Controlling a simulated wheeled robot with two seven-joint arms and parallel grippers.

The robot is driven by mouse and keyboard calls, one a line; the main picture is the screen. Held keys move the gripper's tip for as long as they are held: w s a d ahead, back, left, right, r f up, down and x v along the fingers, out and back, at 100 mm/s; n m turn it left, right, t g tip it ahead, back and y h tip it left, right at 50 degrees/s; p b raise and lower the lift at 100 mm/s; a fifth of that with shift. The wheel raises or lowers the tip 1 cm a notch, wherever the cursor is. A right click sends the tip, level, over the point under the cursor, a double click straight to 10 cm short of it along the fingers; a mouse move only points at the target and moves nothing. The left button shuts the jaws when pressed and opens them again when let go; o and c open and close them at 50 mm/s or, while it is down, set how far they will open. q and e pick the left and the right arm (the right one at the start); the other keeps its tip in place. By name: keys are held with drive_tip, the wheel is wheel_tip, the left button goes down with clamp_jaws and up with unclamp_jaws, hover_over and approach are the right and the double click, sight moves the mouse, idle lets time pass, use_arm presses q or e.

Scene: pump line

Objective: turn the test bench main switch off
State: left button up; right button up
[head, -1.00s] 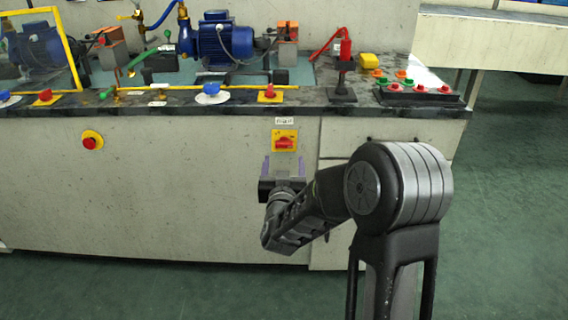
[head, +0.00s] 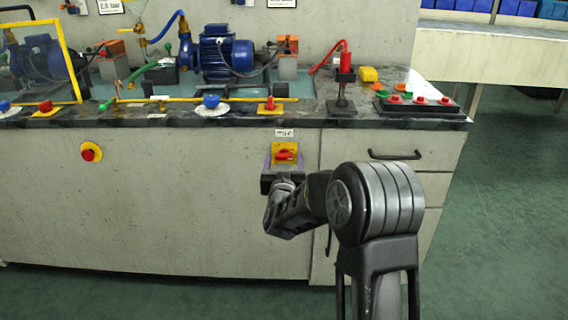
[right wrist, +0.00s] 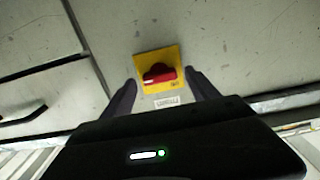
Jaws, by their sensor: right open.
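The main switch is a red rotary handle (head: 285,156) on a yellow plate (head: 285,146) on the front of the bench, under a small white label (head: 284,133). In the head view the handle looks about level. The switch also shows in the right wrist view, as a red handle (right wrist: 158,73) on its yellow plate (right wrist: 172,54). My right gripper (head: 284,166) is open in front of the switch. In the right wrist view its fingers (right wrist: 160,92) stand either side of the lower plate; whether they touch the handle I cannot tell. My left gripper is not in view.
A red emergency button (head: 90,152) sits on the bench front at left. A drawer handle (head: 394,155) is to the right of the switch. Blue pumps (head: 225,55), valves and a button box (head: 418,103) stand on the worktop (head: 350,118). Green floor is open at right.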

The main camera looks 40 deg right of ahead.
drive_tip(key=shift+c, duration=0.6)
drive_tip(key=c, duration=1.2)
drive_tip(key=shift+c, duration=0.2)
